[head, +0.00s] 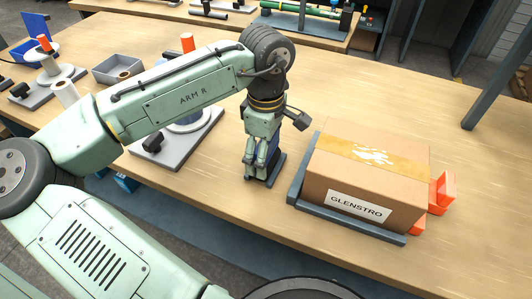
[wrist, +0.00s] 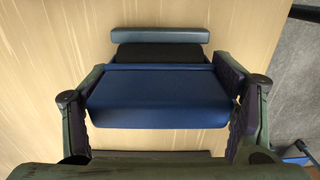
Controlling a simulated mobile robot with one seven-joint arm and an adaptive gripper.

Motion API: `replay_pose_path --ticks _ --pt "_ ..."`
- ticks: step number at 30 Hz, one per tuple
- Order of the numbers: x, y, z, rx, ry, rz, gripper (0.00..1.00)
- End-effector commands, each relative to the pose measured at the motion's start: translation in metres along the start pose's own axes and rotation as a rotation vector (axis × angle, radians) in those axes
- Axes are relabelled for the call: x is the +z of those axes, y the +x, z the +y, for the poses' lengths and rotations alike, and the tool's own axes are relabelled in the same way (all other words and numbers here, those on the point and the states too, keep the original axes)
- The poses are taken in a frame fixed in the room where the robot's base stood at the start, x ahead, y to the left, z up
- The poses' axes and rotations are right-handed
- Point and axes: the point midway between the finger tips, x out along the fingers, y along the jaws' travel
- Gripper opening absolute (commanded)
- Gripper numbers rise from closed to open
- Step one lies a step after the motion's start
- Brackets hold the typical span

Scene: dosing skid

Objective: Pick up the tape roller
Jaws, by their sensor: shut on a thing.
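My gripper (head: 262,162) points down at the middle of the table, left of the cardboard box. In the wrist view its fingers (wrist: 168,103) are shut on the sides of a blue block-like body, which I take to be the tape roller (wrist: 155,98). Its blue also shows between the fingers in the head view (head: 274,146). A dark holder (head: 277,176) with a low grey bar (wrist: 160,36) lies under and beside it. The roller appears to be still at the holder. Its lower part is hidden.
The cardboard box (head: 340,175) sits close on the right in a grey corner fence (head: 296,187), with orange clamps (head: 443,192) at its right. A grey-based fixture (head: 179,146) stands to the left behind my arm. A grey bin (head: 118,68) is farther back.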

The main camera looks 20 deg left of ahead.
Motion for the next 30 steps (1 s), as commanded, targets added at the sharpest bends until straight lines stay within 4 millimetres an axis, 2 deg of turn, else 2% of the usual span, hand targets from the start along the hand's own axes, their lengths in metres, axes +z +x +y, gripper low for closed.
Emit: replay_pose_path --ticks 8,18,26,30 --pt "0.0 0.0 0.0 0.001 0.0 0.0 0.41" --pt "0.0 -0.004 0.0 0.001 0.0 0.001 0.41" --pt "0.0 -0.033 0.001 0.004 0.001 0.001 0.41" --pt "-0.002 -0.035 -0.028 0.003 -0.002 -0.001 0.41"
